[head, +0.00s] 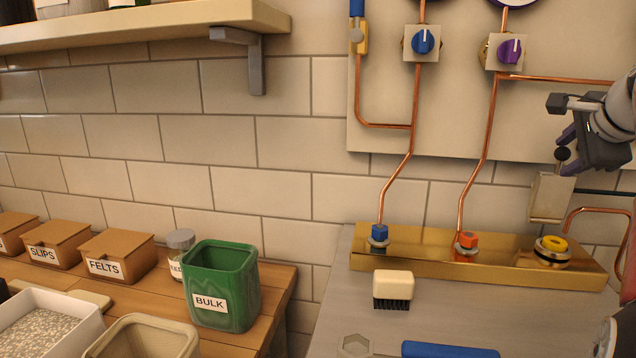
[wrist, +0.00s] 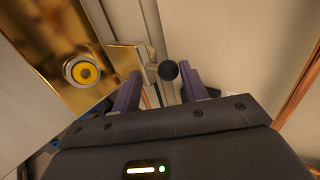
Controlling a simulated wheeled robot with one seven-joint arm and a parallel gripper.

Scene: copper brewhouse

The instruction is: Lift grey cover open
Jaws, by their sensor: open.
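The grey cover (head: 550,198) is a pale box-like flap at the right of the head view, against the wall just below the panel. A black round knob (head: 562,154) sticks up at its top. My gripper (head: 568,150) is at this knob, coming from the right. In the wrist view the knob (wrist: 168,70) shows between the two purple fingers of my gripper (wrist: 160,73), with space on both sides. The jaws are open. I cannot tell whether either finger touches the knob. What lies behind the cover is hidden.
A brass block (head: 440,262) with a blue fitting, an orange fitting and a yellow ring (head: 553,246) stands below the cover. Copper pipes (head: 485,150) run down the wall. A brush (head: 393,289) lies in front. A green BULK bin (head: 222,284) stands left.

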